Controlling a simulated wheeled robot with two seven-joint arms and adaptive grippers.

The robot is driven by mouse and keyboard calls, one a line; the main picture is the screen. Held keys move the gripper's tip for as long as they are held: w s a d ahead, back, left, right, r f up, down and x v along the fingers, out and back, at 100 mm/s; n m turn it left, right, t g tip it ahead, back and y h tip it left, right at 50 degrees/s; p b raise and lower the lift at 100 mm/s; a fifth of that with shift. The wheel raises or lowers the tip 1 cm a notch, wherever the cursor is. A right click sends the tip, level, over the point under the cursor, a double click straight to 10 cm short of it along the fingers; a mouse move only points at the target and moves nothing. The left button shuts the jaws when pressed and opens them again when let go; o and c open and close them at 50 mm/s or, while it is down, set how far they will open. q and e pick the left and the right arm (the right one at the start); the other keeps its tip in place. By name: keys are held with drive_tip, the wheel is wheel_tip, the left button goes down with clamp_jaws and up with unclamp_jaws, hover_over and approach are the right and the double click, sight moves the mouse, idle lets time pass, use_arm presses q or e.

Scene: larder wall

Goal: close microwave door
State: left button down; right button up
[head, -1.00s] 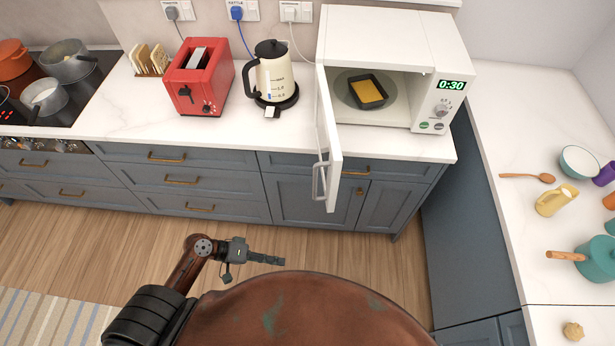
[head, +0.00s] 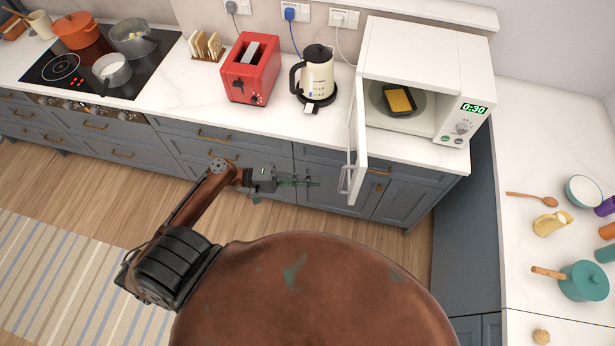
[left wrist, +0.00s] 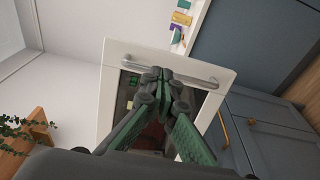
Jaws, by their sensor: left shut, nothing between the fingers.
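The white microwave (head: 425,52) stands on the counter at the right end, its display reading 0:30. Its door (head: 356,140) is open, swung out toward me on the left-side hinge, with a bar handle (head: 346,182) near its free edge. A dark dish with yellow food (head: 399,101) sits inside. My left gripper (head: 312,182) is shut and empty, left of the door handle and apart from it in the head view. In the left wrist view the door (left wrist: 118,60) and its handle (left wrist: 205,78) lie ahead of the shut fingers. My right gripper is out of view.
A cream kettle (head: 318,78) and a red toaster (head: 250,70) stand left of the microwave. Blue cabinets (head: 410,200) run below the counter. The side counter at right holds a teal pot (head: 584,281) and a wooden spoon (head: 536,198).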

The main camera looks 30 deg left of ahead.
sight(354, 183)
use_arm(q)
drive_tip(key=p+x, duration=0.3)
drive_tip(key=x, duration=0.6)
drive_tip(key=shift+r, duration=0.1)
drive_tip(key=shift+w+d, duration=0.2)
drive_tip(key=shift+d, duration=0.1)
